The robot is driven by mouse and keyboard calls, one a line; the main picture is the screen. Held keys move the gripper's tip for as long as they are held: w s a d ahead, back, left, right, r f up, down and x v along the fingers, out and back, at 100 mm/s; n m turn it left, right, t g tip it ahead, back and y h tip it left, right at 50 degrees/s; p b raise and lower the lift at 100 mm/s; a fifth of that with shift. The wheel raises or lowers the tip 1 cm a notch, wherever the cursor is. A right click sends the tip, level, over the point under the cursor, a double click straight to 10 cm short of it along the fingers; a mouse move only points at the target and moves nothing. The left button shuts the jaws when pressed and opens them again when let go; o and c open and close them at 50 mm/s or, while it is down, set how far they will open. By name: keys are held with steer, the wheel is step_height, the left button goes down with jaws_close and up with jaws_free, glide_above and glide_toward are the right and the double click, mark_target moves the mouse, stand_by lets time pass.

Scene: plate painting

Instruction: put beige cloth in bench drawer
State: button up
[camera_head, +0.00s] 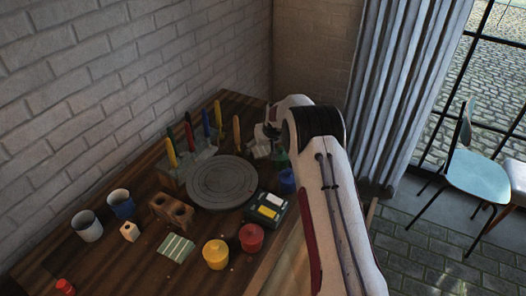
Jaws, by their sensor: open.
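A small pale, beige-looking patch (259,150) lies at the far right of the bench, by the wall corner; it may be the beige cloth, but it is too small to be sure. My gripper (270,136) is over that far end, close to the patch. It is open, but small and partly hidden by my arm, and I cannot tell whether it touches the patch. The wooden bench (120,262) shows a pale front side (277,262) at its right edge. My arm covers much of this side, so I cannot make out the drawer's state.
A grey turntable (222,182) stands mid-bench, with several coloured-handled tools (188,137) behind it.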

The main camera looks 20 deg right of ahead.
mark_target(264, 151)
steer(key=shift+w+f, duration=0.25)
steer(key=shift+f, duration=0.15)
steer(key=c, duration=1.2)
steer(key=shift+r, duration=0.1)
step_height(264, 151, up, 10)
stand_by(0.6)
